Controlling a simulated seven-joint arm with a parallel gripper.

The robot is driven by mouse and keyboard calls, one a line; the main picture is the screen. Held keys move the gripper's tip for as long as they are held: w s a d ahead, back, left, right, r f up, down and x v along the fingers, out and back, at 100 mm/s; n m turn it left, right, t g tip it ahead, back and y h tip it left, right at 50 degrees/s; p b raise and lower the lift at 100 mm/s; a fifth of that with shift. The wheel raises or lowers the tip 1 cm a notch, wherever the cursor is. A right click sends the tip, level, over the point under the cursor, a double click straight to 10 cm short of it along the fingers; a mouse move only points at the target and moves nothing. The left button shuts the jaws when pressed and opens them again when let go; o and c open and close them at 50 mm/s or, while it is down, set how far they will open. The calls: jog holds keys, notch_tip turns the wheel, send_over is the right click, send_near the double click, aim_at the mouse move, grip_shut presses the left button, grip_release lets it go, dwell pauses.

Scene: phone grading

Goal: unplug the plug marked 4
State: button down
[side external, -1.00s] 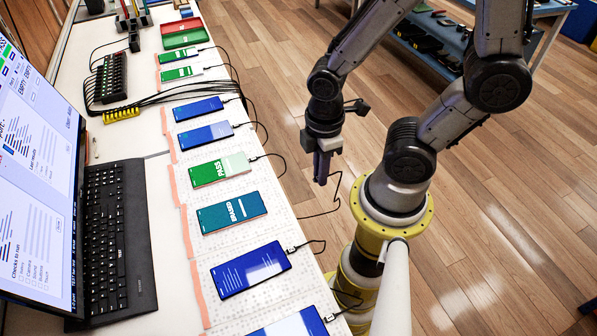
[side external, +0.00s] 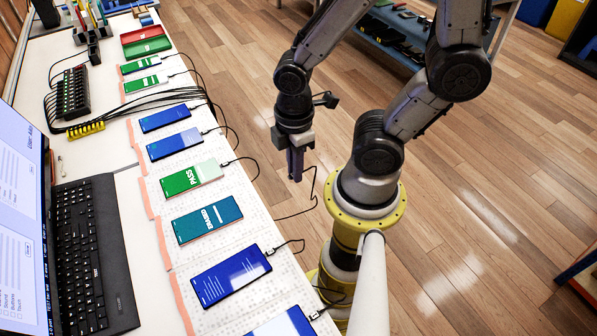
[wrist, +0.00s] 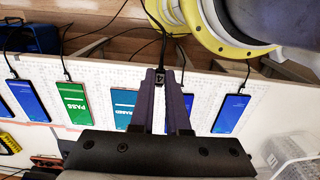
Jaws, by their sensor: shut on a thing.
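My gripper (wrist: 160,78) is shut on a small dark plug (wrist: 161,79) marked 4, with its cable running up from it in the wrist view. In the side view my gripper (side external: 295,178) hangs just right of the table's edge, with a cable (side external: 315,185) trailing down from it. The teal phone (side external: 207,218) reading ERASED lies on the table to the left of my gripper, with no plug at its end. It also shows in the wrist view (wrist: 123,107), left of my fingers. The plug itself is too small to make out in the side view.
Several other phones lie in a row with cables at their ends, including a green PASS phone (side external: 190,179) and a blue phone (side external: 230,279). A keyboard (side external: 92,250) and a laptop screen (side external: 20,240) stand at left. Floor (side external: 440,215) shows right of the table.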

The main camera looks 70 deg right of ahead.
jog(key=w, duration=0.5)
send_near(250, 202)
jog(key=shift+w+a+f, duration=0.15)
jog(key=shift+w+f, duration=0.05)
jog(key=shift+w, duration=0.2)
jog(key=shift+s+f, duration=0.15)
jog(key=shift+f, duration=0.5)
jog(key=shift+s+f, duration=0.15)
jog(key=shift+f, duration=0.45)
jog(key=shift+s+f, duration=0.15)
jog(key=shift+f, duration=2)
